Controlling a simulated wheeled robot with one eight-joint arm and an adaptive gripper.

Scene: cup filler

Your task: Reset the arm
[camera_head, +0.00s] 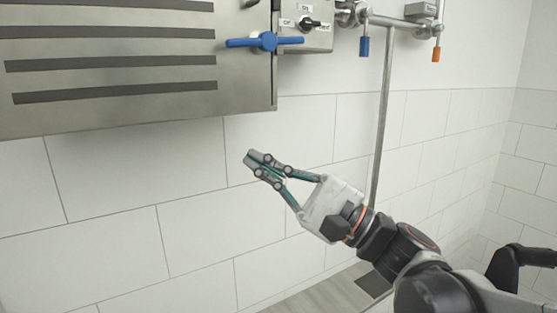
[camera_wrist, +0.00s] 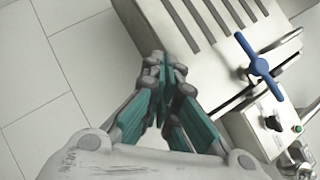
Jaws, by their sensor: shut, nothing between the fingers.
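My gripper (camera_head: 254,160) is in the middle of the head view, at the end of my arm, which reaches in from the lower right. Its fingers are shut with nothing between them and point to the upper left. It shows in front of the white tiled wall, below the steel machine (camera_head: 120,60). In the wrist view the closed fingertips of my gripper (camera_wrist: 165,62) show in front of the machine's slotted panel (camera_wrist: 190,30). I cannot tell how far the fingertips are from it.
The machine has a blue handle (camera_head: 266,41) and a control box (camera_head: 305,25) with a black knob. A vertical steel pipe (camera_head: 383,120) runs down behind my arm. Blue (camera_head: 364,46) and orange (camera_head: 436,54) levers hang at the upper right. The wall area left of my gripper is clear.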

